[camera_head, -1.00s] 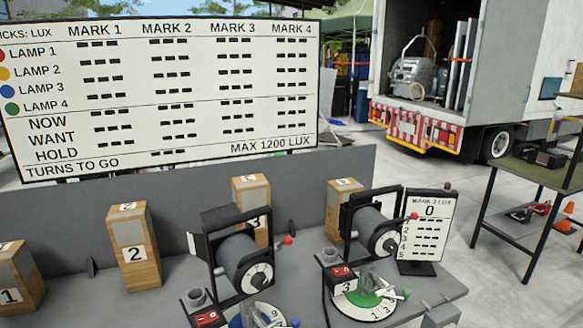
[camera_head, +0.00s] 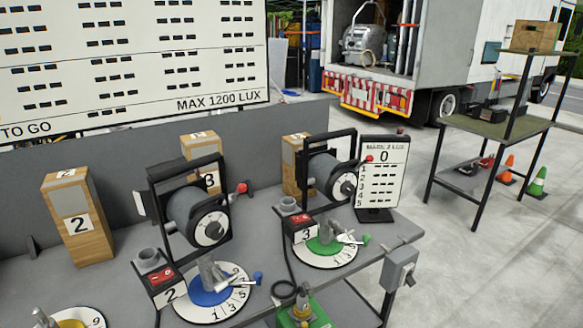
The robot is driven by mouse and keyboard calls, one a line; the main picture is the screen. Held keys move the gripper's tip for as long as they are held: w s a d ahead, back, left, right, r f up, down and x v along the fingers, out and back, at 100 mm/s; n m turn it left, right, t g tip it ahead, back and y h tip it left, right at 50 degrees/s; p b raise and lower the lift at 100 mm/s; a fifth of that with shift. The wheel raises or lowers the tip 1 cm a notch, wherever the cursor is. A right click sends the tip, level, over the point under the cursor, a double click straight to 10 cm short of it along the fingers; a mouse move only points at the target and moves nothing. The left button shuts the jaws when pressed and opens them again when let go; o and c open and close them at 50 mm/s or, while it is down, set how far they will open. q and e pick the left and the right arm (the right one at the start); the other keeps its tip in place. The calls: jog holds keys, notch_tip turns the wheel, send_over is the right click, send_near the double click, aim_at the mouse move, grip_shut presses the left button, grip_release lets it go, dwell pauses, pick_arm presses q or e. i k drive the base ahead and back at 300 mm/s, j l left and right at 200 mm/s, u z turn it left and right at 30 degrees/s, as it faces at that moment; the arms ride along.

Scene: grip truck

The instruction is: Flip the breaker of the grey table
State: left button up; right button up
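The grey table (camera_head: 245,290) fills the lower left and middle of the head view. A grey box with a small lever (camera_head: 399,268), which looks like the breaker, is fixed at the table's right front edge. The lever's exact setting is too small to tell. Neither of my grippers is in view.
On the table stand lamps (camera_head: 198,215), numbered wooden blocks (camera_head: 78,215), dials (camera_head: 213,290) and a small lux board (camera_head: 382,180) reading 0. A green-topped table (camera_head: 495,128), cones (camera_head: 507,168) and a truck (camera_head: 450,40) are at the right. The floor (camera_head: 470,260) right of the grey table is clear.

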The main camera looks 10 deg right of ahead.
aim_at(410, 279)
jog(key=k+l+z, duration=0.5)
jog(key=l+z, duration=0.35)
jog(key=j, duration=0.1)
